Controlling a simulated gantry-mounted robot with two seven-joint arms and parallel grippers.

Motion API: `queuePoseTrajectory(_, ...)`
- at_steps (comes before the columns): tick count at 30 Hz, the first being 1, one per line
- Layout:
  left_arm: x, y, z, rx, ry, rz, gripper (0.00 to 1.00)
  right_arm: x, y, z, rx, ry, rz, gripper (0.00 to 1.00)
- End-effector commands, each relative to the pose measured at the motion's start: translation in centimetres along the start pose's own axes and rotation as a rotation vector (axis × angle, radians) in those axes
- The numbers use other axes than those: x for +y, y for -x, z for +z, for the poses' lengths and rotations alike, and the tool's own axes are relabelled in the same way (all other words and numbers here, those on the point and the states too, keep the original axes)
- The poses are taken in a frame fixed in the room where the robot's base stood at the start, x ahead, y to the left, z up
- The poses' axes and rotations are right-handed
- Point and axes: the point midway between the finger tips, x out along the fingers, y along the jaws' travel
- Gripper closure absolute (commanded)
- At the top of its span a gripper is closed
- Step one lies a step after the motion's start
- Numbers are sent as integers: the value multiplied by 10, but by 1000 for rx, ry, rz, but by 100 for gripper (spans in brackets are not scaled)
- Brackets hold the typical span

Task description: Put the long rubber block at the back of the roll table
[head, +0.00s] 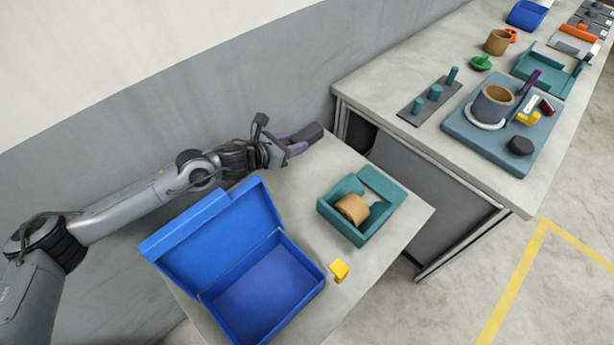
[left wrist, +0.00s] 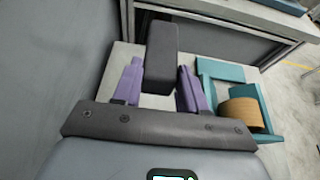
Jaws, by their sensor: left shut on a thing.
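My left gripper (head: 297,147) has purple fingers and is over the back of the small light-topped table (head: 307,190), close to the grey wall. It is shut on a long dark grey rubber block (head: 310,131). In the left wrist view the block (left wrist: 161,57) sits between the two purple fingertips (left wrist: 158,85) and extends forward past them. I cannot tell whether the block touches the table top. My right gripper is not in view.
An open blue box (head: 264,286) stands at the table's front left. A larger bench (head: 440,140) with several parts stands to the right, across a gap.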

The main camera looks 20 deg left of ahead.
Motion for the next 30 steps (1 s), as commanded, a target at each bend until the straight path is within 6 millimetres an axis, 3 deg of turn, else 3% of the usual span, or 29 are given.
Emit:
queuePoseTrajectory(1, 0, -8, -18, -3, 0, 1, 93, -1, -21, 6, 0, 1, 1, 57)
queuePoseTrajectory(9, 0, -21, -49, -3, 0, 2, 93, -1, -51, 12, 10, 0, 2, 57)
queuePoseTrajectory(23, 0, -36, -86, -1, 1, 2, 93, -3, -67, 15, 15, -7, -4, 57)
queuePoseTrajectory(30, 0, -49, -116, -1, 3, 1, 93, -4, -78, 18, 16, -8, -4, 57)
